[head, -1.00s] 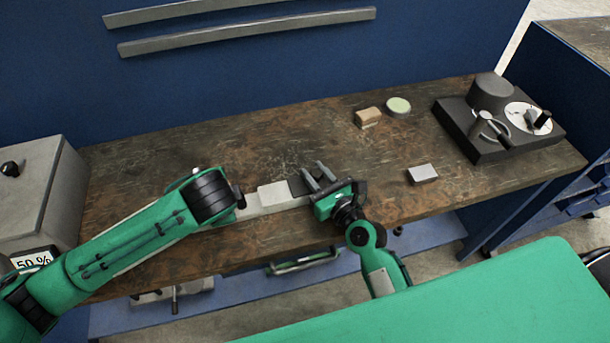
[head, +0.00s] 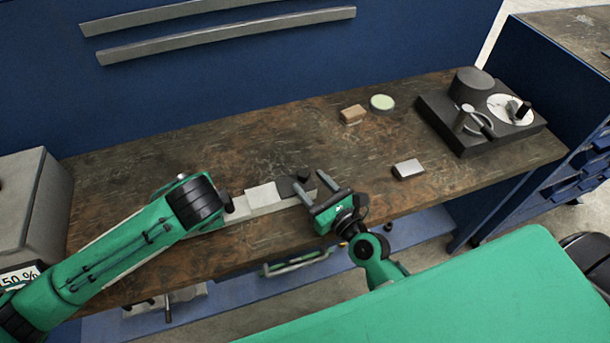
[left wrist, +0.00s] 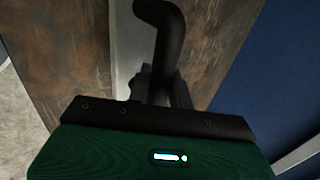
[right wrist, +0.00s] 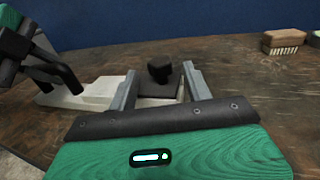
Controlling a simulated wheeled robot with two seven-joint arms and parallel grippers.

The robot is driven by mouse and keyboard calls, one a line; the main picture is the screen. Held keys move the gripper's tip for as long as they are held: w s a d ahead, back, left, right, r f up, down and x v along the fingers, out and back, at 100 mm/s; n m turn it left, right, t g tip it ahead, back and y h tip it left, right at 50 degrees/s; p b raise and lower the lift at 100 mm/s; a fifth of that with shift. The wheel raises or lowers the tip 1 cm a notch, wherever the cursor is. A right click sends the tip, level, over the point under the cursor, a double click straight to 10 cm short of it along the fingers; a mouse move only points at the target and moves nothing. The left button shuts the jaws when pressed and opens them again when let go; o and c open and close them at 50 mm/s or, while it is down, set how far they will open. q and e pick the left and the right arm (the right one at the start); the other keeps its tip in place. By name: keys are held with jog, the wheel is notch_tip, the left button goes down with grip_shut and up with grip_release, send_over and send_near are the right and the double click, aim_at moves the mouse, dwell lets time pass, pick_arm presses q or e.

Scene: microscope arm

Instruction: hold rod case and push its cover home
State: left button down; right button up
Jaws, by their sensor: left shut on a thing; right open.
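The rod case (head: 262,195) is a pale block on a long pale strip, lying near the bench's front edge. A dark cover (head: 287,186) with a black knob is at its right end; in the right wrist view the knob (right wrist: 160,68) stands up between my right fingers. Whether the cover is fully seated I cannot tell. My left gripper (head: 234,204) is shut at the strip's left part; its dark finger hides the contact in the left wrist view. My right gripper (head: 314,182) is open and empty, its fingers just right of the cover.
A black device (head: 480,125) stands at the far right end. A grey box (head: 30,205) is at the left. The bench's middle back is clear.

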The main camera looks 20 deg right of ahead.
jog(key=v, duration=0.8)
pick_arm(q)
jog(key=c, duration=1.2)
grip_release()
jog(key=shift+o, duration=0.2)
